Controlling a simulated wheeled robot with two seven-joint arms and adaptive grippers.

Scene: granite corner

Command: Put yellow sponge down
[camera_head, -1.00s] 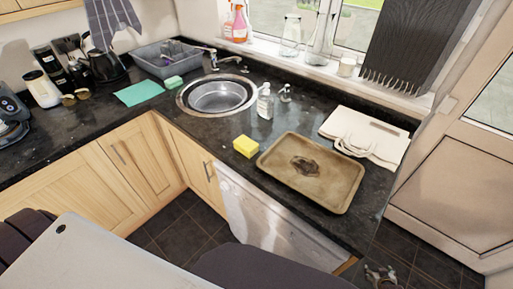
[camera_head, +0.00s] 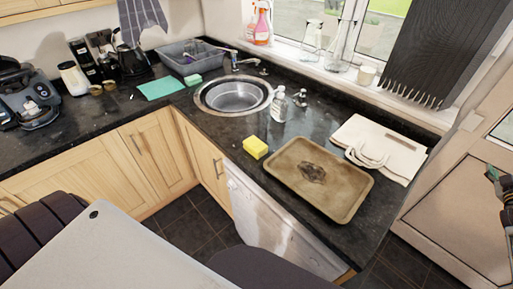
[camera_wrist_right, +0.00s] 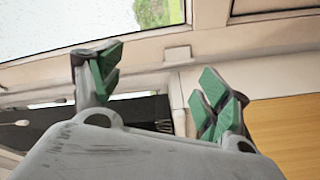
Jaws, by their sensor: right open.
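The yellow sponge (camera_head: 255,147) lies on the dark granite counter, just left of the brown baking tray (camera_head: 345,207) and in front of the round sink. It is apart from any gripper. My right gripper (camera_wrist_right: 162,82) is open and empty, its green finger pads spread apart in the right wrist view. In the head view part of it (camera_head: 496,178) shows at the far right edge, in front of the door and well away from the sponge. My left gripper is not in view.
The sink (camera_head: 234,96) has soap bottles (camera_head: 278,104) on its right. A cream bag or board (camera_head: 380,146) lies behind the tray. A teal cloth (camera_head: 161,88), a green sponge (camera_head: 193,80) and a grey basin (camera_head: 190,58) are at the back left.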

